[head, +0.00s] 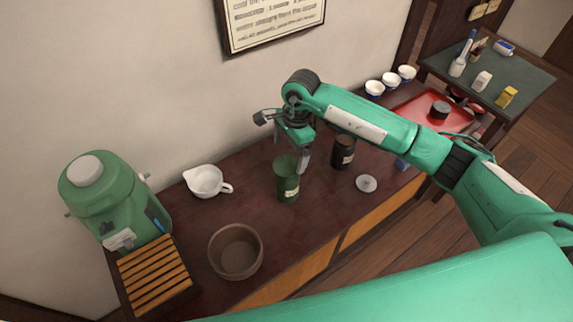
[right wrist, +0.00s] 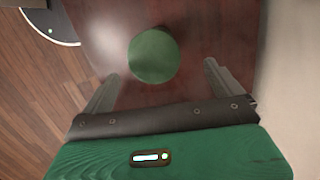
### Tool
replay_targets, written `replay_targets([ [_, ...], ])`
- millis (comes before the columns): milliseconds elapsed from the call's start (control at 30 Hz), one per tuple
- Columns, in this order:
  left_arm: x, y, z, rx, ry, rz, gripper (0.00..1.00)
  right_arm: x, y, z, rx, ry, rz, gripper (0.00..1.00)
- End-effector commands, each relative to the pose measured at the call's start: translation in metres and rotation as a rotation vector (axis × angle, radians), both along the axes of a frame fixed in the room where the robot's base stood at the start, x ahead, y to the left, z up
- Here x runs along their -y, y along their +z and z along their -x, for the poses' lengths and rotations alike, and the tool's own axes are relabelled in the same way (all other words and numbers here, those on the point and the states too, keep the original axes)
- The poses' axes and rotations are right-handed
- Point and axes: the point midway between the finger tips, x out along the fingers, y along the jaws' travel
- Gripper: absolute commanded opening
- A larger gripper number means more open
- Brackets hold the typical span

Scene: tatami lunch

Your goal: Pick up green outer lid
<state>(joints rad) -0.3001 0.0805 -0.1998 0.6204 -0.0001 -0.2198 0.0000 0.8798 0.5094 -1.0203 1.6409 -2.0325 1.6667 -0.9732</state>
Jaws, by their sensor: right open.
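The green outer lid (right wrist: 153,56) shows as a plain round disc in the right wrist view. In the head view it is the top of the green canister (head: 288,188), which stands upright with a pale label on the dark counter. My right gripper (head: 296,158) is open, pointing down at the canister top. In the right wrist view its two fingers (right wrist: 160,76) stand apart on either side of the lid, with gaps to both. I cannot tell how high the fingertips are above the lid. My left gripper is not in view.
A dark canister (head: 342,152) and a small metal lid (head: 366,183) are right of the green canister. A white spouted bowl (head: 205,181), brown bowl (head: 236,252), slatted tray (head: 153,275) and green dispenser (head: 110,198) are left. A red tray (head: 443,122) is farther right.

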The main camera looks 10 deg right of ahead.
Motion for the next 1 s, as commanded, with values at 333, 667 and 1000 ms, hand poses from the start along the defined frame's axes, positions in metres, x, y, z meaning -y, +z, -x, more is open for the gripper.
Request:
replay_targets([
  [333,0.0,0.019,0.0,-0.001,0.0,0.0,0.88,-0.007,-0.026,0.01,-0.004,-0.001,-0.002,0.96],
  [667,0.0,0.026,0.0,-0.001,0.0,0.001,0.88,-0.011,-0.056,0.012,0.002,0.0,-0.002,0.96],
  [1000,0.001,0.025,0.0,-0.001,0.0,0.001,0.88,-0.01,-0.056,0.011,0.001,0.0,-0.001,0.61],
])
